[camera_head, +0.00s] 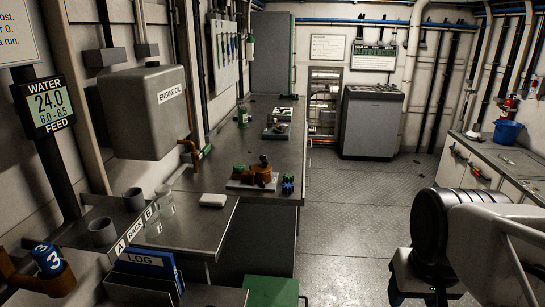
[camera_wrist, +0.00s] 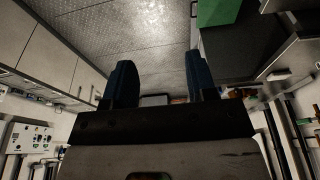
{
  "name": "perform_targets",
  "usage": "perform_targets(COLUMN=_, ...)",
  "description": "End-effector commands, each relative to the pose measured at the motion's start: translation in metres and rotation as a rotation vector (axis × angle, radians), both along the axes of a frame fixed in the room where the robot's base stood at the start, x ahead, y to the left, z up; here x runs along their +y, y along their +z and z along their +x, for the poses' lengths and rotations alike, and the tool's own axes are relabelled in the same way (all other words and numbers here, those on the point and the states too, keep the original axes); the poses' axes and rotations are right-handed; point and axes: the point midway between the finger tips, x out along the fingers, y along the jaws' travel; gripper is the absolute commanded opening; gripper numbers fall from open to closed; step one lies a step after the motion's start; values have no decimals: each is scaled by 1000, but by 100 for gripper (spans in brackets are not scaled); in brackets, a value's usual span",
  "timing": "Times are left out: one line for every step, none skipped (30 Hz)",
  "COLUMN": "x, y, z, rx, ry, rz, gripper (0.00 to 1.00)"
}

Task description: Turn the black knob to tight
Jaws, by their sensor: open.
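A brown-orange fitting (camera_head: 262,177) sits on a small plate on the long metal bench in the head view. A small dark knob-like part (camera_head: 263,160) stands on its top; I cannot tell for sure that this is the black knob, nor how it is turned. My gripper (camera_wrist: 159,65) shows in the wrist view with its two dark blue fingers apart and nothing between them. It is over open floor, away from the fitting. The head view shows my arm at the right, but not the fingers.
The bench (camera_head: 222,160) runs along the left wall, with smaller fixtures (camera_head: 276,131) farther back. A white block (camera_head: 212,200), clear beakers (camera_head: 165,198) and a blue LOG binder (camera_head: 148,264) are nearer. A green box (camera_head: 270,291) stands low in front. The floor (camera_head: 355,195) between the benches is clear.

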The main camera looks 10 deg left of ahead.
Motion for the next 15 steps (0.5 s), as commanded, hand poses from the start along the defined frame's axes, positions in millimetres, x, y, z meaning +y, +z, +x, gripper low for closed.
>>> perform_targets(x=1, y=3, z=7, rx=1, ry=6, rz=1, gripper=59)
perform_targets(x=2, y=5, z=11, rx=1, ry=12, rz=1, gripper=59)
perform_targets(x=3, y=9, z=18, rx=-1, ry=19, rz=2, gripper=59)
perform_targets(x=4, y=12, z=23, rx=-1, ry=24, rz=2, gripper=59)
perform_targets(x=5, y=15, z=29, rx=-1, ry=29, rz=2, gripper=59)
perform_targets(x=6, y=19, z=37, rx=-3, ry=37, rz=4, gripper=59)
perform_targets(x=8, y=22, z=43, rx=-4, ry=43, rz=5, gripper=59)
perform_targets(x=9, y=25, z=50, rx=-4, ry=50, rz=6, gripper=59)
perform_targets(x=10, y=30, z=58, rx=-6, ry=59, rz=6, gripper=59)
perform_targets(x=12, y=33, z=65, rx=-6, ry=65, rz=7, gripper=59)
perform_targets(x=13, y=36, z=72, rx=-7, ry=72, rz=7, gripper=59)
perform_targets(x=15, y=40, z=81, rx=-8, ry=80, rz=9, gripper=59)
perform_targets(x=16, y=43, z=88, rx=-9, ry=87, rz=9, gripper=59)
perform_targets(x=17, y=45, z=94, rx=-10, ry=94, rz=9, gripper=59)
perform_targets(x=19, y=49, z=104, rx=-11, ry=103, rz=10, gripper=59)
